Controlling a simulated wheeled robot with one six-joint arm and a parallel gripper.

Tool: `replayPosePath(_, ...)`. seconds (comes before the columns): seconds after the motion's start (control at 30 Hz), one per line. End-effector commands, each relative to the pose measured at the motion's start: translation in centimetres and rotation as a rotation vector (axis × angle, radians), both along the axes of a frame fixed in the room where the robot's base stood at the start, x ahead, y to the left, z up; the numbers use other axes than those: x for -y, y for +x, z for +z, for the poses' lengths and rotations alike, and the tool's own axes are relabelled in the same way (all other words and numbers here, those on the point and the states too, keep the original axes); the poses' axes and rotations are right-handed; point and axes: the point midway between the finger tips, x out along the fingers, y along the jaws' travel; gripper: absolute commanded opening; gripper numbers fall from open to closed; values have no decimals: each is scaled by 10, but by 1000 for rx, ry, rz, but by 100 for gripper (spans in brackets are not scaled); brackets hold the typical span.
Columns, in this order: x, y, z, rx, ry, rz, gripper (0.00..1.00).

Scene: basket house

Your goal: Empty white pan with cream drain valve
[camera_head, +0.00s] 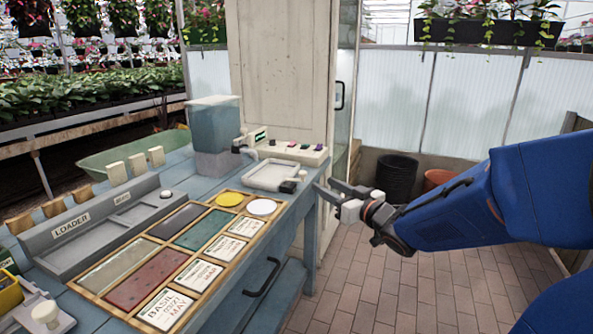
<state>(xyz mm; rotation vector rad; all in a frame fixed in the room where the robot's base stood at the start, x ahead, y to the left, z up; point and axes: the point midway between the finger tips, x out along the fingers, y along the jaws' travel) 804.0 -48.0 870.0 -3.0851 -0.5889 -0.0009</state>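The white pan (268,176) is a shallow square tray on the blue bench, near its right edge. Its drain valve (289,186) shows as a small dark fitting with a pale part at the pan's right front corner. The pan's contents cannot be made out. My gripper (325,188) reaches in from the right, just beyond the bench edge, pointing left toward the valve. Its two dark fingers look spread with a gap between them, and nothing shows in them. It appears apart from the valve.
A clear tank (214,134) with a dark tap stands left of the pan. A cream control box (290,150) with coloured buttons is behind it. A wooden-framed tray (125,257) of panels and labels and a grey loader (80,235) fill the left bench.

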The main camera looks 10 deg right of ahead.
Motion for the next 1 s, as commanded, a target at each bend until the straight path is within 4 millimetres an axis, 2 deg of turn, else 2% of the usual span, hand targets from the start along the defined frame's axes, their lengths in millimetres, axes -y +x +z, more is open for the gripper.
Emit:
replayPosePath(0.7,-45,112,-1,-1,0,1,37)
replayPosePath(1.0,-57,143,0,-1,-1,-1,37)
